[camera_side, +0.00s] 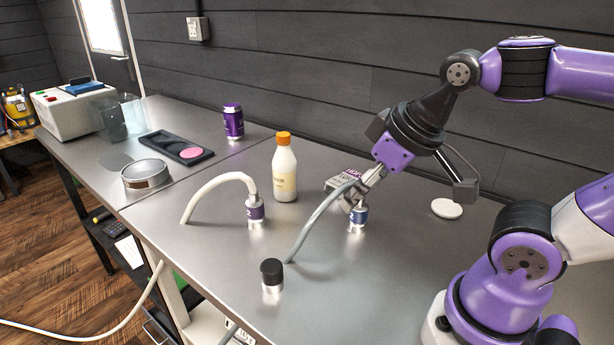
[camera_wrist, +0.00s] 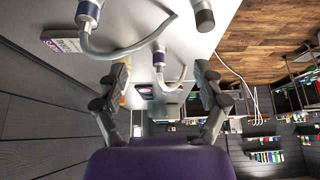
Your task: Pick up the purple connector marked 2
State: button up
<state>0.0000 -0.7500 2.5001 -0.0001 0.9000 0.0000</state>
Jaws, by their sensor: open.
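The purple-banded connector marked 2 (camera_side: 256,212) stands upright on the steel bench in the side view, with a white hose arching left from its top. In the wrist view a banded connector with a hose, apparently the same one (camera_wrist: 158,58), shows beyond the gap between my fingers. My gripper (camera_side: 362,188) is open and empty, to the right of the purple connector and apart from it. In the wrist view its two fingers (camera_wrist: 162,82) are spread wide. In the side view it overlaps a blue-banded connector (camera_side: 358,217) with a grey hose.
A bottle with an orange cap (camera_side: 285,170) stands behind the purple connector. A black-capped piece (camera_side: 272,275) stands in front. A grey labelled box (camera_side: 342,182) lies near my gripper. A purple can (camera_side: 233,122), black tray (camera_side: 176,148) and round metal dish (camera_side: 145,174) are farther left.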

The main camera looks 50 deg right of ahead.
jog(key=m+g+h, duration=0.1)
jog(key=m, duration=0.2)
send_near(254, 205)
jog(key=shift+m, duration=0.3)
jog(key=x, duration=0.4)
jog(key=d+x, duration=0.1)
jog(key=x, duration=0.1)
jog(key=shift+w+r, duration=0.2)
jog(key=shift+w, duration=0.05)
jog(key=x, duration=0.6)
jog(key=shift+w, duration=0.1)
jog(key=shift+c, duration=0.4)
grip_shut()
